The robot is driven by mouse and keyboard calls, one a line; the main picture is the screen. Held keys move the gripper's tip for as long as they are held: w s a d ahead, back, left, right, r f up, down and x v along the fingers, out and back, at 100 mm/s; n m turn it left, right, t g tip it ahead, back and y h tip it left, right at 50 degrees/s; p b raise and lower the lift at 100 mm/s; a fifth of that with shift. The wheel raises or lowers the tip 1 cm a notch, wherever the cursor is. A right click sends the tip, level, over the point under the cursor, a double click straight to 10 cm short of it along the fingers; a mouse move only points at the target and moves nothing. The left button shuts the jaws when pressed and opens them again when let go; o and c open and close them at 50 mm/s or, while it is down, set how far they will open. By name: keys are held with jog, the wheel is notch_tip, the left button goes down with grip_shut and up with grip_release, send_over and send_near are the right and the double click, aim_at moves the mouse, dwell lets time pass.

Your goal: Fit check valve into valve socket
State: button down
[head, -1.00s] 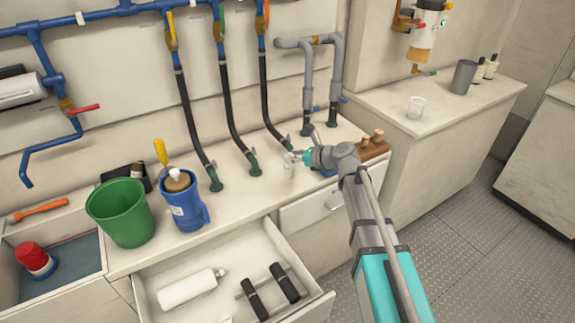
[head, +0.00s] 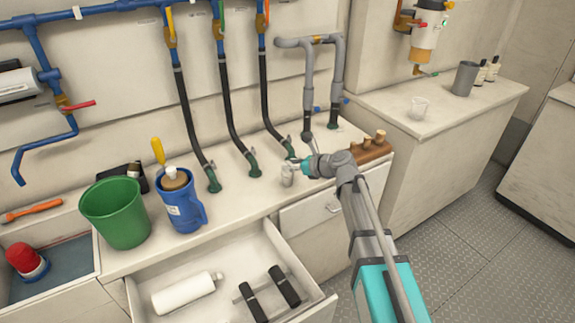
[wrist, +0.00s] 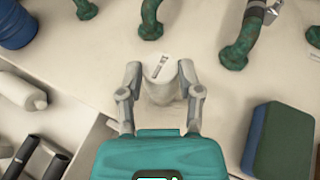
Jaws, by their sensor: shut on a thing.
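My gripper (wrist: 160,80) is shut on a pale grey-white cylinder, which I take to be the check valve (wrist: 160,88). Its top face carries a small dark-edged mark. In the head view the cylinder (head: 287,178) is small and appears upright at the tip of my gripper (head: 294,172), over the front part of the counter. I cannot tell whether its base touches the counter. Green hose fittings (wrist: 237,55) stand beyond the gripper, apart from it. I cannot make out with certainty which thing is the valve socket.
A blue-and-green sponge block (wrist: 278,140) lies right of my gripper. A wooden block with pegs (head: 368,152) stands on the counter's right end. An open drawer (head: 225,275) juts out below. A blue jug (head: 183,210) and green bucket (head: 113,215) stand left.

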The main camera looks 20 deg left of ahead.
jog(key=shift+f, duration=0.15)
jog(key=shift+c, duration=1.3)
grip_release()
jog(key=shift+r, duration=0.2)
jog(key=shift+s+d+r, duration=0.1)
jog(key=shift+d, duration=0.1)
jog(key=p+v, duration=0.4)
jog(key=v, duration=0.7)
jog(key=shift+d+p, duration=0.25)
jog(key=shift+p, duration=0.1)
jog(key=shift+r, duration=0.15)
